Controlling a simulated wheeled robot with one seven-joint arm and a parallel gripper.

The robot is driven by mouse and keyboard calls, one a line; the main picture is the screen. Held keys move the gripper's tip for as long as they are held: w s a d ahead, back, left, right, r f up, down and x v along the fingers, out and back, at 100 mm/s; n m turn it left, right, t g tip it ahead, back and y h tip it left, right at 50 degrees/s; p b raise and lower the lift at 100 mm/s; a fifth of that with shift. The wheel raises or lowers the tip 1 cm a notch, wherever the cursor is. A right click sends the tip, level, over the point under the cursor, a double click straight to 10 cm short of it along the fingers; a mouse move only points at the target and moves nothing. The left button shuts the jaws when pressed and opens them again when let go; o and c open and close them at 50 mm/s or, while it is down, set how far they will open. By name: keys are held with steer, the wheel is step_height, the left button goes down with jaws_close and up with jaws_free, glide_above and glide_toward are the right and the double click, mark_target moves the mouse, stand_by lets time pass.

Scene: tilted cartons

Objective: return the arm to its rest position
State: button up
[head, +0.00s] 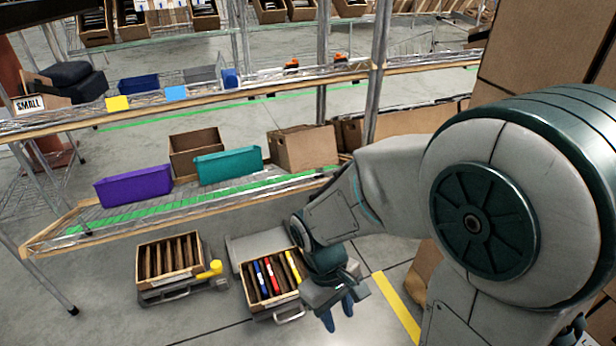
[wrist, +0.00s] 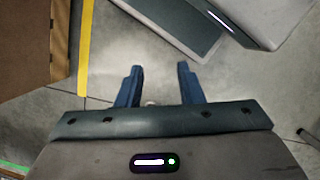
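My gripper (head: 338,312) hangs low at the front of the head view, beside the right end of a wooden carton holding several coloured items (head: 270,278). In the wrist view my gripper (wrist: 159,82) points over bare grey floor. Its two blue fingers are spread apart with nothing between them. My arm reaches in from the right and covers much of the right side of the head view.
A wire shelf rack holds a purple bin (head: 134,186), a teal bin (head: 228,165) and brown cartons (head: 303,148). A second divided carton (head: 168,256) sits on a low carrier at left. A yellow floor stripe (head: 397,308) runs right of my gripper. Tall cardboard stands behind my arm.

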steer(key=d+r+m+t+y+p, duration=0.1)
steer(key=d+r+m+p, duration=0.3)
steer(key=r+p, duration=1.2)
steer(key=w+d+r+m+t+y+p, duration=0.1)
steer(key=d+r+m+t+p, duration=0.3)
steer(key=r+p, duration=1.1)
steer(key=w+d+v, duration=0.1)
steer(key=w+v, duration=0.2)
steer(key=v, duration=1.1)
steer(key=shift+d+r+p, duration=0.4)
steer(key=shift+r, duration=0.25)
